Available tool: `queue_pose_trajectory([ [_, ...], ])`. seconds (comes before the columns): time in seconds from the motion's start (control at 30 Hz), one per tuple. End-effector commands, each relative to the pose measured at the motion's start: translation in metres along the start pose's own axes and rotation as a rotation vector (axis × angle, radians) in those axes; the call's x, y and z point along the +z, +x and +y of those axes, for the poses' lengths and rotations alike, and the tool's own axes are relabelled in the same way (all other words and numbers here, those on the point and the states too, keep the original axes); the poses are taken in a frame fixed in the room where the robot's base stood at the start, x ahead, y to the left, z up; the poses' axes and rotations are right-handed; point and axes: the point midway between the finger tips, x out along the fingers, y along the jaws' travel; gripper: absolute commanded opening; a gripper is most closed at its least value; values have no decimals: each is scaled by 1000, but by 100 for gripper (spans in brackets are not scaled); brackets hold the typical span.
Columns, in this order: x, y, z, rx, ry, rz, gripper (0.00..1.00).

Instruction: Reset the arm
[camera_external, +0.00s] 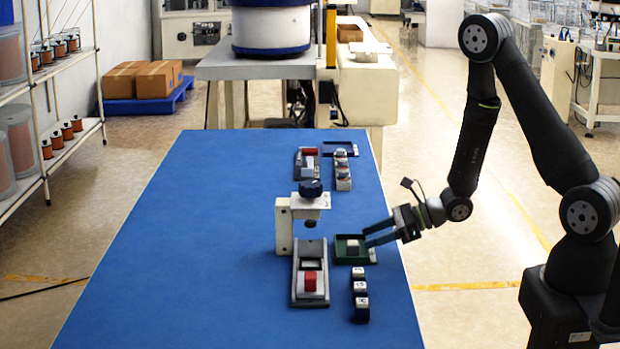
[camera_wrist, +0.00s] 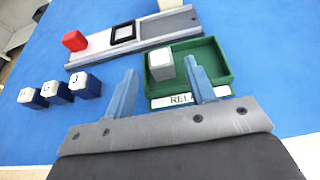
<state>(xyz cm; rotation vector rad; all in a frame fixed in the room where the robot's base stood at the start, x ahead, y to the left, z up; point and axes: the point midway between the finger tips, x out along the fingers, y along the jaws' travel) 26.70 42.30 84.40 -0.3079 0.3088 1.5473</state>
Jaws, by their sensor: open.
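My gripper (camera_external: 376,233) is open, its two blue-grey fingers reaching in from the right beside the green tray (camera_external: 341,258). In the wrist view my gripper (camera_wrist: 158,85) shows its fingers spread apart. One fingertip overlaps the tray (camera_wrist: 222,62) in that picture. A white-topped grey cube (camera_wrist: 161,66) lies in the tray, near the right finger; I cannot tell whether they touch. The cube also shows in the external view (camera_external: 352,245). My gripper holds nothing. My arm reaches over the table from the right.
A white press (camera_external: 284,226) with a dark knob stands left of the tray. A grey slide fixture (camera_external: 297,289) with a red block (camera_external: 310,281) lies in front of it. Several lettered cubes (camera_external: 360,288) stand at right. The left side of the blue table (camera_external: 180,250) is clear.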

Motion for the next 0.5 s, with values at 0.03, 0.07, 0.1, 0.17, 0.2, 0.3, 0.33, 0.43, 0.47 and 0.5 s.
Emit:
queue_pose_trajectory([
  [0.03,0,12,1,4,-1,0,50],
  [0.07,0,17,1,3,-1,0,50],
  [0.1,0,25,2,5,-1,1,50],
  [0.17,0,35,1,3,-1,1,50],
  [0.2,-1,41,2,3,-1,1,50],
  [0.3,3,40,0,0,-1,-2,50],
  [0.33,5,39,0,0,-2,-2,50],
  [0.43,9,37,0,0,-1,-1,50],
  [0.47,10,37,0,0,0,0,50],
  [0.5,10,36,0,0,0,0,50],
])
